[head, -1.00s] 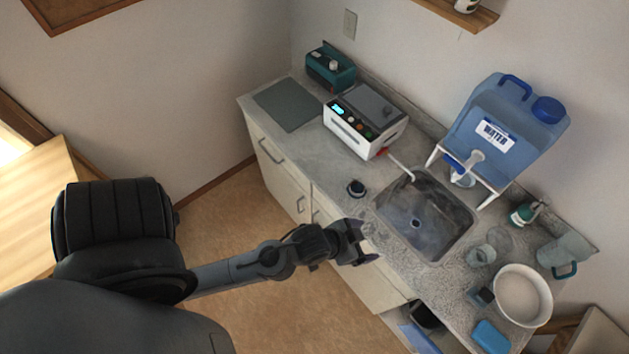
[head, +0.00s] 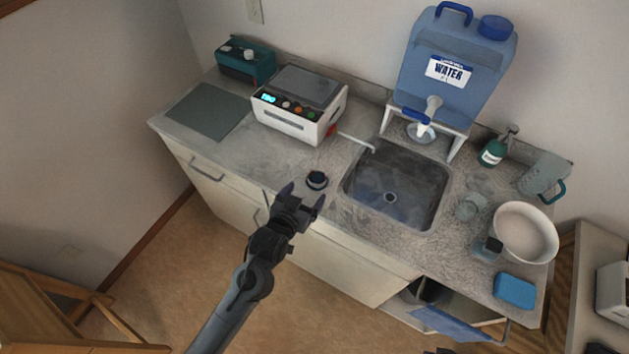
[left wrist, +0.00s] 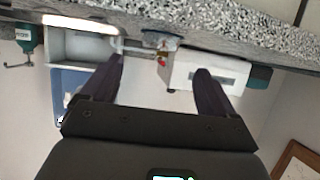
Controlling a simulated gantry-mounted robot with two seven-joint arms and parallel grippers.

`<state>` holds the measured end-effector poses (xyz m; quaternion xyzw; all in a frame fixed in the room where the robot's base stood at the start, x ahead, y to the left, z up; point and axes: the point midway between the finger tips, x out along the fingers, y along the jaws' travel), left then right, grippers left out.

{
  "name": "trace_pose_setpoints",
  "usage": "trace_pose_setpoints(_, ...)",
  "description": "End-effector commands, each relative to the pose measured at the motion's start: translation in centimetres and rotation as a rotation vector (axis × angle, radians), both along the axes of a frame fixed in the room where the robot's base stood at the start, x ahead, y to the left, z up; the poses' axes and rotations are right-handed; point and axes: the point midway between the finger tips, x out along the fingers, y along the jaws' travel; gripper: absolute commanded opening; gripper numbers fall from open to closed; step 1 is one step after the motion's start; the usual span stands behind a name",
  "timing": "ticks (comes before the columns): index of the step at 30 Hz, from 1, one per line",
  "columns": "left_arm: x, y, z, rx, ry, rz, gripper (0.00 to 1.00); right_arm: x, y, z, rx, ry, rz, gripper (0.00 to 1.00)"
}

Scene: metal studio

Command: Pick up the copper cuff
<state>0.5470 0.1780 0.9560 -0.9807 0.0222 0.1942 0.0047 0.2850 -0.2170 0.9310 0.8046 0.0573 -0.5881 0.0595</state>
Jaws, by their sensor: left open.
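No thing I can clearly make out as a copper cuff shows. A small dark round piece (head: 317,180) with a paler top stands on the counter near its front edge, left of the sink; I cannot make out copper on it. My left gripper (head: 303,195) is open with nothing between its fingers, at the counter's front edge just short of this piece. In the left wrist view the open left gripper (left wrist: 160,68) points towards the counter, and a small bluish piece (left wrist: 160,38) shows between and beyond the fingertips.
The sink (head: 398,185) lies right of the left gripper, the white device (head: 298,105) behind it. A blue water container (head: 450,70) stands behind the sink. A white bowl (head: 526,233), glass jar (head: 468,207) and blue sponge (head: 515,287) are at right. A grey mat (head: 207,112) lies at left.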

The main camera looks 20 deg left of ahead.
Motion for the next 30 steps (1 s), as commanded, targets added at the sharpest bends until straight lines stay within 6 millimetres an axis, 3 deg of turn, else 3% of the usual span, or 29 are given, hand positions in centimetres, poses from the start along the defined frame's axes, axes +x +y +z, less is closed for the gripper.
trace_pose_setpoints(4, 1.6, 0.0, -0.6, 0.0, 0.001, 0.001, 0.88, 0.1, -0.1, 0.1, -0.003, -0.003, 0.002, 0.0)
trace_pose_setpoints(11, 2.7, -0.1, -1.1, -0.001, 0.001, 0.0, 0.88, 0.1, -0.3, 0.1, -0.011, -0.005, 0.007, 0.0)
trace_pose_setpoints(21, 6.4, -0.3, -2.6, -0.001, 0.002, 0.0, 0.88, 0.2, -0.2, 0.3, -0.01, -0.005, 0.006, 0.0)
trace_pose_setpoints(30, 7.0, -0.3, -2.9, -0.001, 0.001, 0.0, 0.88, 0.2, 0.0, 0.3, -0.003, -0.005, 0.001, 0.0)
